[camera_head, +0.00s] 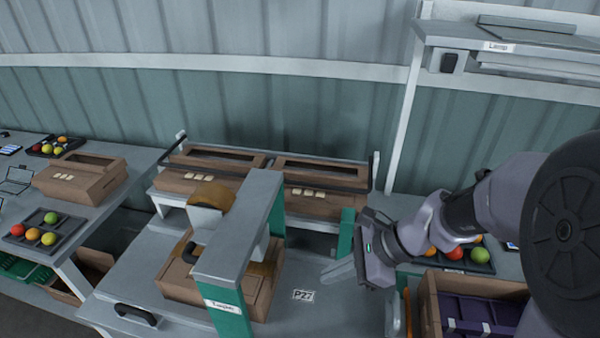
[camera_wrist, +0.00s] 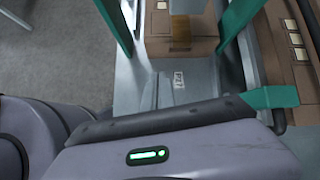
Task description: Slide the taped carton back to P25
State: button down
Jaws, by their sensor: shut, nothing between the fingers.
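A brown carton (camera_head: 178,284) stands under the taping machine's arch (camera_head: 238,232), with a brown strip over its top that looks like tape. The carton also shows at the top of the wrist view (camera_wrist: 201,44). My gripper (camera_head: 338,272) is shut and empty, to the right of the carton and arch, apart from both and low over the grey bench. A white floor mark on the bench (camera_head: 303,295) seems to read P27; it also shows in the wrist view (camera_wrist: 181,79). I cannot make out a P25 mark. The machine hides part of the carton.
Green posts of the arch (camera_head: 230,322) stand close around the carton. Two brown cartons (camera_head: 325,205) sit on a rack behind. At right are a crate with purple contents (camera_head: 430,305) and a fruit tray (camera_head: 480,266). The bench between arch and gripper is clear.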

notch_tip(320, 180, down, 3)
jog(key=w+m, duration=0.2)
jog(key=b, duration=0.6)
send_near(269, 288)
jog(key=shift+y, duration=0.4)
jog(key=a+f, duration=0.2)
jog(key=f, duration=0.2)
jog(key=shift+w+a+f, duration=0.35)
jog(key=shift+a+f, duration=0.05)
jog(key=shift+w+a+r, duration=0.1)
jog(key=shift+a, duration=0.3)
